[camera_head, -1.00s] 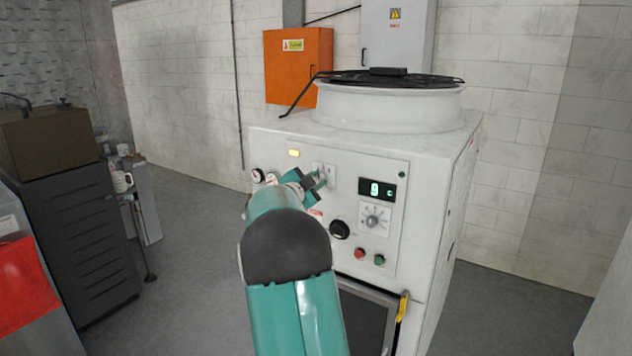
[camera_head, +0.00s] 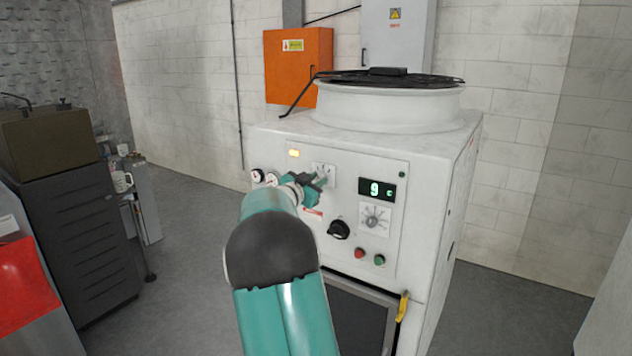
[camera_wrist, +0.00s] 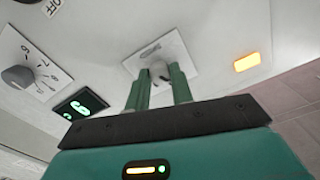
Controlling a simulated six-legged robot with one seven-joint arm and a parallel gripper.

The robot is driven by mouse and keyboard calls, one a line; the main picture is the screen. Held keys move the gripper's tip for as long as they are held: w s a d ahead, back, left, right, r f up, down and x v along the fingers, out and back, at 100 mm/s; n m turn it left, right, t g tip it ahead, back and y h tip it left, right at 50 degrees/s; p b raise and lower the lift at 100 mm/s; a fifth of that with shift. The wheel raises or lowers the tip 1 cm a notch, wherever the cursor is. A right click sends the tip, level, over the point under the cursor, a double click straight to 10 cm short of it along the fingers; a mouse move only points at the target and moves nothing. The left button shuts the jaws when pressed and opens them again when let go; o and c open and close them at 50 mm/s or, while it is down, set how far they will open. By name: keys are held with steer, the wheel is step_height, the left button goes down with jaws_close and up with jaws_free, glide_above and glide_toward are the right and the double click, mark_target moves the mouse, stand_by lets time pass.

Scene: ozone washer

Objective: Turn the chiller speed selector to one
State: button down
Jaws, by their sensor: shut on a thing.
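My gripper (camera_head: 318,183) is at the upper middle of the chiller's front panel. In the wrist view my gripper (camera_wrist: 159,76) has its two green fingers closed on a small grey selector knob (camera_wrist: 160,68) on a white plate (camera_wrist: 178,46). In the head view the fingers mostly hide this knob, and part of its plate (camera_head: 329,168) shows above them. The knob's pointer and the plate's marks cannot be read. A second dial with numbers, a grey knob (camera_head: 374,217), sits lower right and also shows in the wrist view (camera_wrist: 18,77). My gripper is apart from it.
The green digital display (camera_head: 377,190) reads 9. A black rotary knob (camera_head: 339,229) and red (camera_head: 359,253) and green (camera_head: 379,260) buttons are below. The floor left of the chiller is clear.

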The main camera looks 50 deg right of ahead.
steer(key=shift+n, duration=1.7)
steer(key=c, duration=1.2)
jaws_free()
steer(key=shift+a, duration=0.15)
steer(key=s+a, duration=0.1)
steer(key=a, duration=1.2)
steer(key=shift+s+a, duration=0.15)
steer(key=shift+a, duration=0.1)
